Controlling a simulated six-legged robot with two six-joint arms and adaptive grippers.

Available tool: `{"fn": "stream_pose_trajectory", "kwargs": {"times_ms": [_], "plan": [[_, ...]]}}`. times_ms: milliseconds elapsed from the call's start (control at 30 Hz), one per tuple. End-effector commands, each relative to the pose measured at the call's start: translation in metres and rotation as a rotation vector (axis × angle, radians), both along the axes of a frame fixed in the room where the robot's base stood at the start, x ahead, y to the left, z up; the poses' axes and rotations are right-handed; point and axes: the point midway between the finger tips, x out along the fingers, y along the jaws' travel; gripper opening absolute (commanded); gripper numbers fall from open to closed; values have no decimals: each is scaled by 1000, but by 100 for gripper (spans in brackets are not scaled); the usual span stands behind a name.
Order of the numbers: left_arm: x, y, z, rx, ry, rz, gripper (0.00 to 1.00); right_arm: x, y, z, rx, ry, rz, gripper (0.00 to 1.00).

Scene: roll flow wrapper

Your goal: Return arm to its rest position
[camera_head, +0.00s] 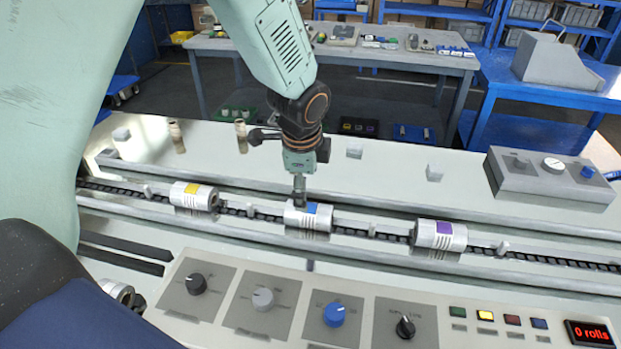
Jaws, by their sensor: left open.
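My left arm comes in from the upper left, and my left gripper (299,190) points down over the conveyor. Its tip is at the middle roll, which has a blue label (308,218), and hides part of its top; I cannot tell whether they touch. The gripper is open, though its fingers look narrow from here. A roll with a yellow label (195,196) lies to the left on the chain, and a roll with a purple label (440,236) lies to the right. My right gripper is not in view.
A control panel (250,320) with knobs, buttons and a red "0 rolls" display (590,333) fills the front. A grey gauge box (550,178) stands at the right. Rails run along the conveyor chain (390,234). A workbench (340,55) stands behind.

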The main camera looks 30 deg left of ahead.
Motion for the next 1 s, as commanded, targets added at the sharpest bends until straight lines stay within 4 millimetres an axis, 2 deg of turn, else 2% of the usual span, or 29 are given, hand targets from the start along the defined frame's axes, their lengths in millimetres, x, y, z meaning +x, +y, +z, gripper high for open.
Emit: {"fn": "stream_pose_trajectory", "kwargs": {"times_ms": [167,700,900,1000], "plan": [[2,1,-11,0,2,0,82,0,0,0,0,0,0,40],[24,8,-96,-1,3,1,82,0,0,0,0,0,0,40],[29,10,-115,-1,2,0,82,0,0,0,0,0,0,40],[31,10,-114,-1,0,1,82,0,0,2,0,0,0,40]]}}
